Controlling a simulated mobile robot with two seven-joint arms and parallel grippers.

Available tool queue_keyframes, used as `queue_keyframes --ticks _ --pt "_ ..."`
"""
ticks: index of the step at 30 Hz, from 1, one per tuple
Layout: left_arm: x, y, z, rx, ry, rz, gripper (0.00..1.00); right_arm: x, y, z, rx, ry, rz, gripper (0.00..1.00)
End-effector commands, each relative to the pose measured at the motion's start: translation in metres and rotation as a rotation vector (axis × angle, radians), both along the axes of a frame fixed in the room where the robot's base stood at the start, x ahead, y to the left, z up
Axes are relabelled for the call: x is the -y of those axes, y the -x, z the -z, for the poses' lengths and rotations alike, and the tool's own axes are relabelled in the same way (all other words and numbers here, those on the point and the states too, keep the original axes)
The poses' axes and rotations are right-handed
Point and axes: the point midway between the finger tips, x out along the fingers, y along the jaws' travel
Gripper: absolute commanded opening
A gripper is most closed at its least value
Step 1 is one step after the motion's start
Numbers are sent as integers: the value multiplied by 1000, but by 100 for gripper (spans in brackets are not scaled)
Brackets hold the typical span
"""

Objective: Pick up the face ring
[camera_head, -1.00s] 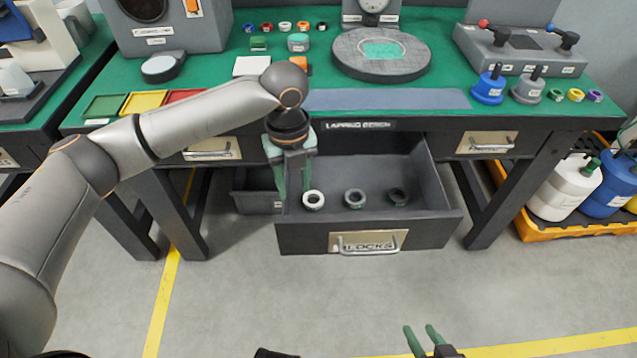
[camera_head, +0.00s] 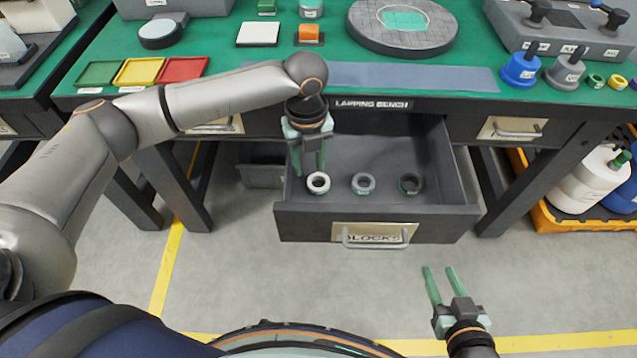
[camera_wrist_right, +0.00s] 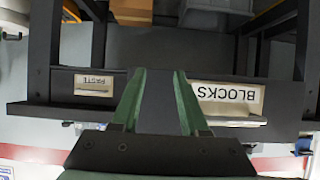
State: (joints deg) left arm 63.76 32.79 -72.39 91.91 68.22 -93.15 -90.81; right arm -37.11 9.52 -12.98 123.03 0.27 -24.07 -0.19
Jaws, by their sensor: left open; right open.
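Three rings lie in a row in the open drawer (camera_head: 295,225) of the lapping bench: a white ring (camera_head: 318,183) at left, a grey ring (camera_head: 363,184) in the middle and a dark ring (camera_head: 410,184) at right. Which one is the face ring I cannot tell. My left gripper (camera_head: 309,172) is open and points down at the drawer's left side, just above and beside the white ring, with nothing between its fingers. My right gripper (camera_head: 444,270) is open and empty, in front of and below the drawer; its fingers also show in the right wrist view (camera_wrist_right: 158,100).
The drawer front carries a BLOCKS label and handle (camera_head: 375,237). The bench top (camera_head: 215,85) above holds coloured trays (camera_head: 140,72), a round lapping plate (camera_head: 402,25) and blue and grey holders. An orange crate with bottles (camera_head: 575,215) stands at right. The floor in front is clear.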

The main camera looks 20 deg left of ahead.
Motion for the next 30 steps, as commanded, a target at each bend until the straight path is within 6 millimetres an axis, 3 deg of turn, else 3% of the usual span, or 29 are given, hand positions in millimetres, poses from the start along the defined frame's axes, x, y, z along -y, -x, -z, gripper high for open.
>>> queue_keyframes --ticks 9,16,26,30 --pt "0 1 37 -3 -2 0 43 1 -28 -52 236 2 -15 44" --pt "0 0 57 -1 0 1 43 0 -38 -90 393 0 -28 44" --pt "0 1 61 -1 -1 1 43 0 -39 -100 429 -1 -30 44" --pt "0 1 61 -1 -1 1 31 0 -39 -100 428 -1 -30 44"
